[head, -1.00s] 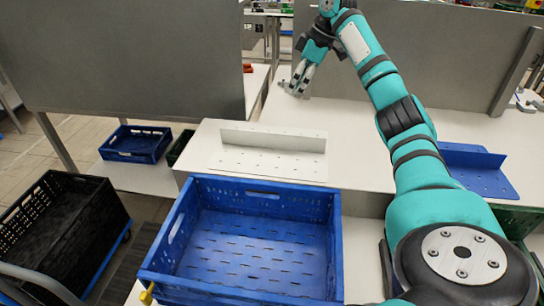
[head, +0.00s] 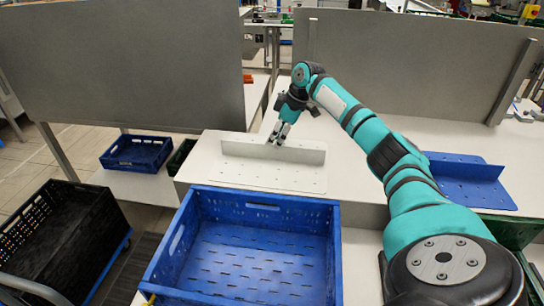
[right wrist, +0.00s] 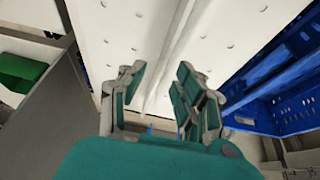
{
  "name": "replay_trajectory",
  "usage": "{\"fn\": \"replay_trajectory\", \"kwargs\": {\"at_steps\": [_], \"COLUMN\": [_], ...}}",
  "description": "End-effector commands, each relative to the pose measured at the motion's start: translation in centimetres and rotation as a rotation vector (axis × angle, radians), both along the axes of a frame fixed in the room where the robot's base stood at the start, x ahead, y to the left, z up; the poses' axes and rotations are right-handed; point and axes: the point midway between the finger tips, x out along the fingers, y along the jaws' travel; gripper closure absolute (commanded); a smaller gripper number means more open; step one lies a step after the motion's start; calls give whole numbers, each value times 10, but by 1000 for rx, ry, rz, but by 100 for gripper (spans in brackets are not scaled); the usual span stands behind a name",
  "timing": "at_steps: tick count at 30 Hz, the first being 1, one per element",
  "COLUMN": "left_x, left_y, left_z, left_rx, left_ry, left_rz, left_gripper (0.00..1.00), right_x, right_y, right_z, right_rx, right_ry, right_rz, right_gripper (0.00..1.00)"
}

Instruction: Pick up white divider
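The white divider (head: 250,172) lies on the white table, a flat base with small holes and an upright wall along its far side. My right gripper (head: 278,140) is at the top edge of that wall, a little right of its middle. In the right wrist view, the gripper (right wrist: 158,92) is open, with the upright wall of the divider (right wrist: 165,60) lined up in the gap between the fingers. I cannot tell whether either finger touches it. My left gripper is not in view.
An empty blue crate (head: 262,205) stands in front of the divider. A blue divider (head: 465,180) lies at the right, beyond my right arm. A black crate (head: 65,235) and a small blue crate (head: 137,150) are at the left. A grey panel (head: 410,65) stands behind.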

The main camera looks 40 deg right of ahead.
Motion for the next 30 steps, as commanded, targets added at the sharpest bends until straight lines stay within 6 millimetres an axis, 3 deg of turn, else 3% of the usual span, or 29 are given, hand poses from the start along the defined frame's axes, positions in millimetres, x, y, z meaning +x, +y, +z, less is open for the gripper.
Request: {"fn": "replay_trajectory", "kwargs": {"at_steps": [6, 15, 23, 30], "left_x": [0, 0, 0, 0], "left_y": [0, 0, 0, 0], "left_z": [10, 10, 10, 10], "left_rx": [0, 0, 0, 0], "left_ry": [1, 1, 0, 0], "left_rz": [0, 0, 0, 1], "left_gripper": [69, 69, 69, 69], "right_x": [7, 9, 8, 9], "right_y": [10, 10, 10, 10], "right_z": [-27, -32, -32, -31], "right_rx": [1, 0, -1, 0], "right_ry": [4, 0, 1, 0], "right_rz": [0, 0, 0, 0], "right_gripper": [67, 67, 100, 100]}}
